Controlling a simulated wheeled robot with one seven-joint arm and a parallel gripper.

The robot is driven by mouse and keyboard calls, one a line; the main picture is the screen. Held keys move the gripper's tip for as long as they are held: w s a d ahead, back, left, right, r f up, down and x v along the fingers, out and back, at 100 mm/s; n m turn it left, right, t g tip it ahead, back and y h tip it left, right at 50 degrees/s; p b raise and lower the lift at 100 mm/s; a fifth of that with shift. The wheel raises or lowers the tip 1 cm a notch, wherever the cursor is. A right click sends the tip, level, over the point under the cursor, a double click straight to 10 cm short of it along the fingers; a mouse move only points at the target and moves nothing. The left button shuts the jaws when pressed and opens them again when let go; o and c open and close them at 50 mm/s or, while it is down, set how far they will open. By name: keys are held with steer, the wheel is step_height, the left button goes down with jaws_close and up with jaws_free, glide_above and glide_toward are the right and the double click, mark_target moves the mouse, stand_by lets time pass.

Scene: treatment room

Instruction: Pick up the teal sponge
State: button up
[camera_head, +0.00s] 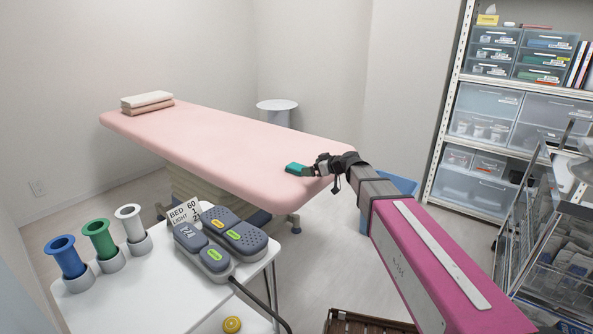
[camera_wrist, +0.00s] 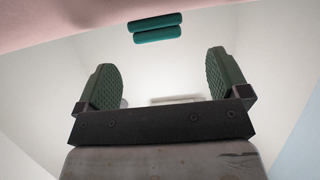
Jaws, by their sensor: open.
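The teal sponge (camera_head: 295,168) is a small block at the near right end of the pink treatment bed (camera_head: 220,150). My gripper (camera_head: 311,170) is right beside it on its right side in the head view; contact there cannot be told. In the wrist view the sponge (camera_wrist: 158,29) shows as two teal rounded bars, centred between my fingers and beyond their tips. My gripper (camera_wrist: 162,72) is open there, its two green ribbed fingers wide apart with nothing between them. The bed's pink surface (camera_wrist: 70,20) runs along the top of that view.
Folded towels (camera_head: 147,101) lie on the bed's far left end. A white table (camera_head: 150,290) in front holds coloured spools (camera_head: 100,240) and grey pedal-like controllers (camera_head: 235,230). A wire cart (camera_head: 550,250) and shelving (camera_head: 500,110) stand at right. A round stool (camera_head: 277,106) is behind the bed.

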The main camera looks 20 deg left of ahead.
mark_target(297, 168)
steer(key=shift+x, duration=3.1)
steer(key=shift+w, duration=0.15)
steer(key=shift+c, duration=0.3)
steer(key=c, duration=0.9)
